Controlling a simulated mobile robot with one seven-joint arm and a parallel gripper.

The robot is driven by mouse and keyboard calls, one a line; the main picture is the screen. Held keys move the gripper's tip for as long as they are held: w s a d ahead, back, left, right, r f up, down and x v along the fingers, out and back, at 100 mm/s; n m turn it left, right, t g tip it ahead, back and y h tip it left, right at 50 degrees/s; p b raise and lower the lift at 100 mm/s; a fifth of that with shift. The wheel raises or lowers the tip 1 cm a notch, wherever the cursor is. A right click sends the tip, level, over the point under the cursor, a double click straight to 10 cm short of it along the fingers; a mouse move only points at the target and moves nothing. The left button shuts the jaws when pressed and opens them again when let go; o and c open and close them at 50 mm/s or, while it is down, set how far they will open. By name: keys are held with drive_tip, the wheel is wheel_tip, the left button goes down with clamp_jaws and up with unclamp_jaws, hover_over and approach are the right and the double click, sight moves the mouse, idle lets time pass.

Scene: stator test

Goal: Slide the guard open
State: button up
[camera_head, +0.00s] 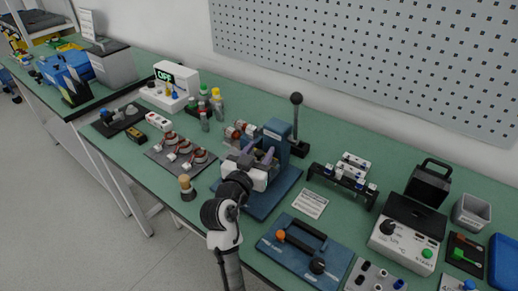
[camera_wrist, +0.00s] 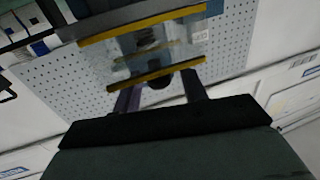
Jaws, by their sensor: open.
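The guard (camera_wrist: 182,52) shows in the wrist view as a clear panel between two yellow-edged bars. It belongs to the blue press-like machine (camera_head: 275,133) on a blue base in the head view, where the guard itself is mostly hidden by my arm. My gripper (camera_head: 262,156) is at the front of this machine, its fingers pointing towards it. In the wrist view my gripper (camera_wrist: 162,92) is open, with two dark fingers apart. A dark round knob (camera_wrist: 160,82) appears between the fingertips; I cannot tell whether they touch it.
A black-knobbed lever (camera_head: 297,100) rises at the machine's right. A blue plate with a handle (camera_head: 304,250) lies in front right, beside a label card (camera_head: 310,204). A grey tray of red-and-white parts (camera_head: 180,154) and a wooden-topped post (camera_head: 187,188) stand left. A perforated board covers the wall.

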drive_tip(key=shift+w, duration=0.1)
clamp_jaws()
idle(0.3)
drive_tip(key=w+a+b, duration=0.1)
drive_tip(key=a, duration=0.1)
drive_tip(key=w+a+b, duration=0.1)
drive_tip(key=w+a, duration=0.1)
drive_tip(key=w+a+b, duration=0.1)
drive_tip(key=w+a, duration=0.1)
drive_tip(key=a, duration=0.1)
drive_tip(key=shift+a+b, duration=0.1)
drive_tip(key=shift+b, duration=0.25)
drive_tip(key=shift+r, duration=0.1)
unclamp_jaws()
drive_tip(key=shift+w, duration=0.1)
